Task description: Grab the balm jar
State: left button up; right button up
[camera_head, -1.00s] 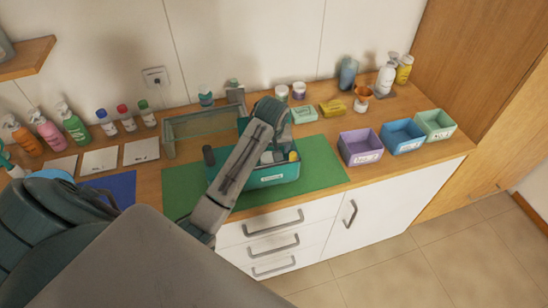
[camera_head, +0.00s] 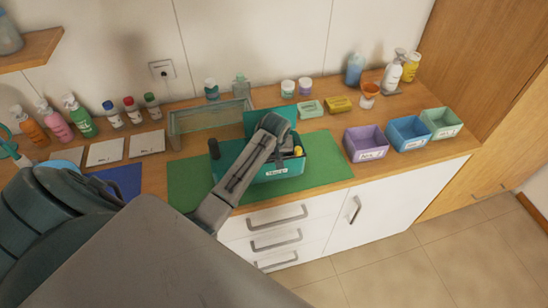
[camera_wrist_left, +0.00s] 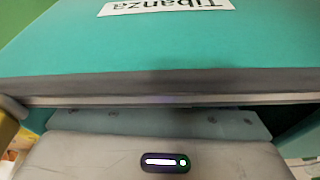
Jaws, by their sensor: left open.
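A teal crate (camera_head: 282,170) with a white label stands on the green mat (camera_head: 325,162). Its label and wall also show close up in the left wrist view (camera_wrist_left: 160,47). My left arm reaches over the crate, and its gripper (camera_head: 277,143) is at the crate's opening. Its fingertips are hidden in the head view; the jaws are open. Two small white jars with coloured lids (camera_head: 288,88) (camera_head: 305,86) stand at the back of the counter. I cannot tell whether either is the balm jar, or whether one lies in the crate. My right gripper is not in view.
Behind the crate are a clear rack (camera_head: 207,120), a green soap box (camera_head: 311,108) and a yellow block (camera_head: 339,104). Purple (camera_head: 365,145), blue (camera_head: 407,135) and green (camera_head: 440,124) bins stand right. Pump bottles (camera_head: 80,117) and white cards (camera_head: 105,152) are left.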

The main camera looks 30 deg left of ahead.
pick_arm(q)
jog(key=c, duration=1.1)
jog(key=shift+r, duration=0.1)
